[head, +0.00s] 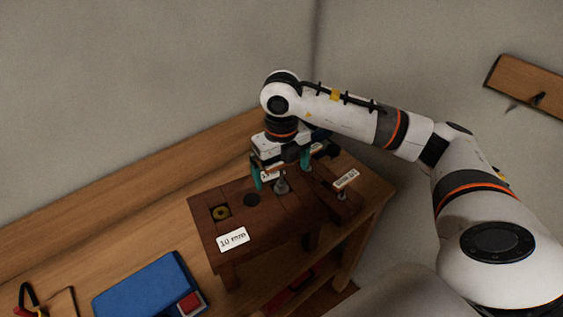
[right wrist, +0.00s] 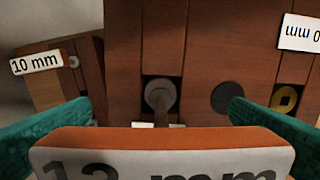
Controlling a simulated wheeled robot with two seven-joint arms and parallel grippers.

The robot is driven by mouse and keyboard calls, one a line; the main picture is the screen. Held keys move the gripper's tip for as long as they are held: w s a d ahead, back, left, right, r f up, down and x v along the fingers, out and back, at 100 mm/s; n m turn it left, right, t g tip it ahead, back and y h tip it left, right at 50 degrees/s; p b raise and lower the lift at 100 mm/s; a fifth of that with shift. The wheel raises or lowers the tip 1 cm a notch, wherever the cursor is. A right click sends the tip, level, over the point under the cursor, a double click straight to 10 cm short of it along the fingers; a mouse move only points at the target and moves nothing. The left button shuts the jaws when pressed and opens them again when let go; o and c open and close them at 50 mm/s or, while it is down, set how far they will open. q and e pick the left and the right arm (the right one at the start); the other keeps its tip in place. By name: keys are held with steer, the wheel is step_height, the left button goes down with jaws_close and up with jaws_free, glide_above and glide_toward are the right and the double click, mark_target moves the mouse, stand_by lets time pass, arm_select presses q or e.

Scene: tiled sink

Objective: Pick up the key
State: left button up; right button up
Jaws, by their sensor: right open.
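My right gripper (head: 282,174) is open, pointing down over the dark wooden block (head: 237,201), with teal fingers apart. In the right wrist view, a wooden bar with a white label ending in "mm" (right wrist: 160,161) lies close to the camera, across the space between the fingers (right wrist: 157,122). It looks like a key's handle; its label is cut off. A grey metal post (head: 282,184) stands in the block beneath the gripper, and shows as a round knob (right wrist: 161,94) in the wrist view. A smaller T-shaped key labelled "10 mm" (head: 346,180) stands at the right. My left gripper is out of view.
The block stands on a wooden bench (head: 180,224) in a corner. It has a brass-coloured ring (head: 221,212), a dark round hole (head: 251,200) and a "10 mm" label (head: 232,239). A blue case (head: 150,285) lies front left. A wooden rail (head: 525,87) is at upper right.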

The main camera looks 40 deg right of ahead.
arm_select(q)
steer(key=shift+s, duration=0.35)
arm_select(e)
steer(key=c, duration=1)
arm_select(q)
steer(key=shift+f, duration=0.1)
arm_select(e)
steer(key=shift+r, duration=0.1)
steer(key=shift+c, duration=0.2)
